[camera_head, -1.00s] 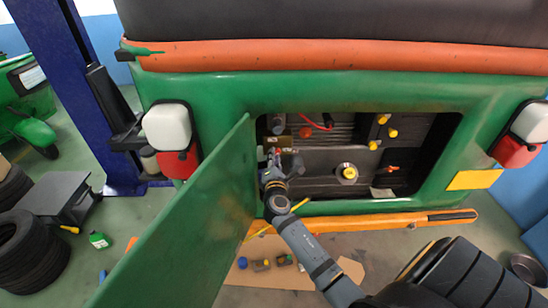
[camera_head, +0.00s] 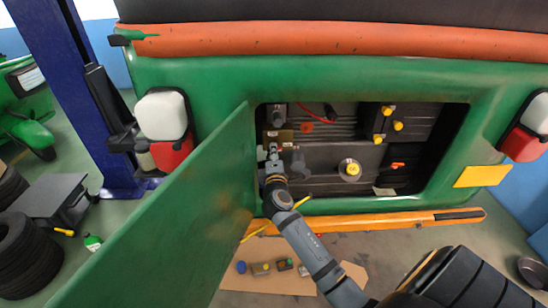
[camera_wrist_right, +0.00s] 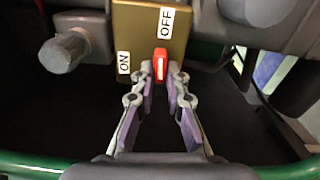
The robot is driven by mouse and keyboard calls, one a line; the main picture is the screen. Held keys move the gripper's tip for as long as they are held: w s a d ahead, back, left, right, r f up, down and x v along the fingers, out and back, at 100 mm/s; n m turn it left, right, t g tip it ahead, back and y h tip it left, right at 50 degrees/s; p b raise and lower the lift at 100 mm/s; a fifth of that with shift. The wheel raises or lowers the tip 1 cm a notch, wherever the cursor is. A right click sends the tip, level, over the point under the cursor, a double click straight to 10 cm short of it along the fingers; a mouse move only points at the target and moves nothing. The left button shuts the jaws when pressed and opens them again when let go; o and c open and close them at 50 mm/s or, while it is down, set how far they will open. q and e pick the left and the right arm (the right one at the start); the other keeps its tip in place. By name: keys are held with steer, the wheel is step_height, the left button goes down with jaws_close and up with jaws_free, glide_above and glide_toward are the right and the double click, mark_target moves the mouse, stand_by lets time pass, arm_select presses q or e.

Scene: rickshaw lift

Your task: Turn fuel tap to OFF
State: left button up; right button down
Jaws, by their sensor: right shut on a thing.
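The fuel tap's small red lever (camera_wrist_right: 162,62), with a white stripe, stands on a brass plate (camera_wrist_right: 147,27) in the right wrist view. The ON label (camera_wrist_right: 124,63) is at the plate's lower left and the OFF label (camera_wrist_right: 168,22) at its upper right. My right gripper (camera_wrist_right: 161,78) is shut on the red lever, one fingertip on each side. The lever stands nearly upright in that view, just below the OFF label. In the head view, my right gripper (camera_head: 273,152) is at the plate on the left side of the open bay. My left gripper is not in view.
The open green door (camera_head: 170,215) stands close to the left of my right arm. A yellow cap (camera_head: 350,169) and several yellow knobs (camera_head: 388,111) lie to the right in the bay. An orange bumper (camera_head: 370,223) runs below. A grey knob (camera_wrist_right: 64,52) is beside the plate.

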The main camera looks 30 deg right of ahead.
steer(key=shift+m+b, duration=0.35)
steer(key=shift+m, duration=0.15)
steer(key=shift+r, duration=0.1)
steer(key=c, duration=1.4)
jaws_free()
steer(key=shift+d, duration=0.1)
steer(key=shift+o, duration=0.2)
steer(key=v, duration=1.2)
steer(key=shift+w, duration=0.1)
